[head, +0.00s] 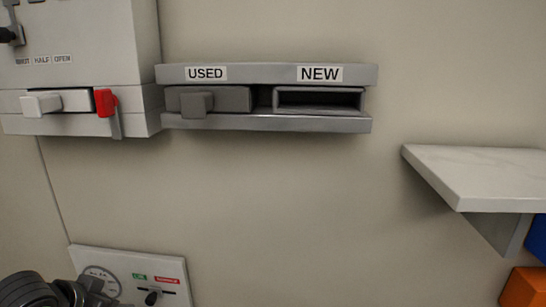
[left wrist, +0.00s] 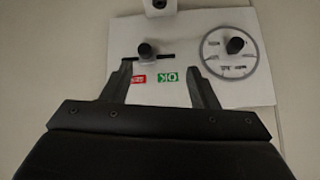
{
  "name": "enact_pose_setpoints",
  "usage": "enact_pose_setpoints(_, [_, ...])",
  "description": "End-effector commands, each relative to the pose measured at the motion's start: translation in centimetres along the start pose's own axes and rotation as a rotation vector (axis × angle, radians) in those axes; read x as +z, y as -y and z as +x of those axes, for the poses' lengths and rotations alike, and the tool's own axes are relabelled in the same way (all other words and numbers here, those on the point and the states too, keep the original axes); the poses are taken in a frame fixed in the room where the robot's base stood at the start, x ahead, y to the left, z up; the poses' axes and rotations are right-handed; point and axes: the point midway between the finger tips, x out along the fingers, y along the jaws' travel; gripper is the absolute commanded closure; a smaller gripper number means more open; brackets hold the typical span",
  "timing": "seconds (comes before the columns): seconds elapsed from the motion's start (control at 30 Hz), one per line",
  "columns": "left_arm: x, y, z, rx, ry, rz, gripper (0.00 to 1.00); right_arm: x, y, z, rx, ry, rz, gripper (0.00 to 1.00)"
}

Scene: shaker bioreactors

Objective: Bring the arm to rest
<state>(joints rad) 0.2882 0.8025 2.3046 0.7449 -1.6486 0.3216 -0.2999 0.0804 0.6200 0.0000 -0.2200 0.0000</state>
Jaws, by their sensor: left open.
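My left arm shows as dark links at the lower left corner of the head view, in front of a white panel (head: 165,268). In the left wrist view my left gripper (left wrist: 160,68) is open, its two dark fingers apart with nothing between them. Beyond the fingers is the same panel (left wrist: 225,30), seen upside down, with a black knob on a slot (left wrist: 147,50), a green OK label (left wrist: 167,76), a red label (left wrist: 138,79) and a round dial with a dark knob (left wrist: 234,46). My right gripper is in neither view.
A wall shelf holds a USED slot with a grey block (head: 196,103) and an empty-looking NEW slot (head: 318,99). A white device (head: 80,55) with a red lever (head: 105,102) is at upper left. A marble-topped shelf (head: 485,172) juts out right, above blue and orange blocks (head: 522,289). The middle wall is bare.

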Motion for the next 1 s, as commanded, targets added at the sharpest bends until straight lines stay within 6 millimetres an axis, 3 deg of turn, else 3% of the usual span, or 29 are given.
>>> enact_pose_setpoints(0.03, [2.3,-0.9,1.1,0.009,0.024,-0.015,0.46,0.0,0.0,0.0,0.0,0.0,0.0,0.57])
enact_pose_setpoints(0.1, [5.1,-1.8,2.2,0.007,0.051,-0.031,0.46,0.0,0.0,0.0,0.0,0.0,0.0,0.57])
enact_pose_setpoints(0.3, [12.9,-4.4,3.8,-0.015,0.129,-0.087,0.46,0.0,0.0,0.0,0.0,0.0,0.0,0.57])
enact_pose_setpoints(0.6, [24.2,-7.9,2.7,-0.093,0.28,-0.184,0.46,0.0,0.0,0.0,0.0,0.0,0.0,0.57])
enact_pose_setpoints(0.9, [32.2,-10.3,-0.8,-0.19,0.434,-0.257,0.46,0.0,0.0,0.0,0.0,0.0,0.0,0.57])
enact_pose_setpoints(1.0, [33.6,-10.0,2.5,-0.185,0.439,-0.25,0.46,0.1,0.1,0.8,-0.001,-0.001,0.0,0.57])
